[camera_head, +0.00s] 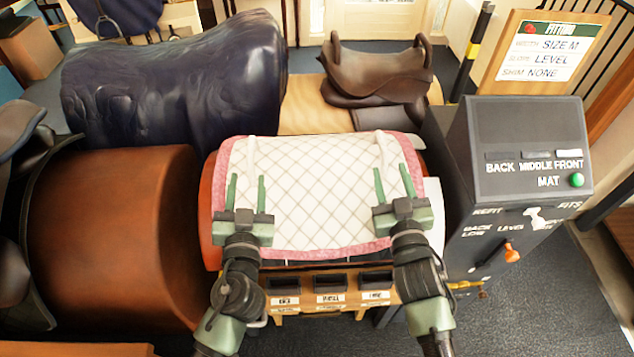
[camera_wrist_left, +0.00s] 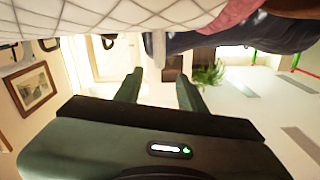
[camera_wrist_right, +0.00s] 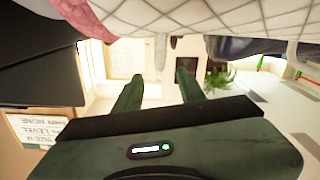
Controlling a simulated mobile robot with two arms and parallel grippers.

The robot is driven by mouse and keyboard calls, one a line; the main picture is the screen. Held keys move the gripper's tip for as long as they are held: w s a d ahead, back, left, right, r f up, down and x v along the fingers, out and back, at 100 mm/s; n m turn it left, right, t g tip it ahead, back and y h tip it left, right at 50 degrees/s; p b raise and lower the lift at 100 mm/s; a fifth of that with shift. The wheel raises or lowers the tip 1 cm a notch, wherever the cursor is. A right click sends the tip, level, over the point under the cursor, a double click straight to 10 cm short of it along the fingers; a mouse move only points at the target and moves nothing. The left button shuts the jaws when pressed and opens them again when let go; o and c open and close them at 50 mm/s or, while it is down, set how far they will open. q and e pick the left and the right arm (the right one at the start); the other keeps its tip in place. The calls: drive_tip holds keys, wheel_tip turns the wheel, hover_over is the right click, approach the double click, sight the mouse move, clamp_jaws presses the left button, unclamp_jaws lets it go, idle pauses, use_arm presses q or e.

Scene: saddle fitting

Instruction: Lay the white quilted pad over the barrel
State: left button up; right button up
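The white quilted pad (camera_head: 310,190) with a pink border is draped over the barrel (camera_head: 208,215), whose red-brown side shows at the pad's left. It covers most of the barrel. Two white tabs stand at the pad's far part, the left tab (camera_head: 251,152) and the right tab (camera_head: 381,150). My left gripper (camera_head: 246,182) is open over the pad's left part, its fingers apart. My right gripper (camera_head: 393,175) is open over the right part. In the wrist views a white tab shows beyond each gripper's fingertips, left (camera_wrist_left: 158,48) and right (camera_wrist_right: 160,52); neither is gripped.
A dark grey console (camera_head: 525,150) with a green button stands close at right. A brown saddle (camera_head: 375,75) rests behind the pad. A dark blue horse-back form (camera_head: 180,80) and a larger brown barrel (camera_head: 110,230) fill the left. Small labelled bins (camera_head: 330,283) sit in front.

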drive_tip(key=s, duration=0.3)
drive_tip(key=shift+s+d, duration=0.2)
drive_tip(key=shift+s, duration=0.1)
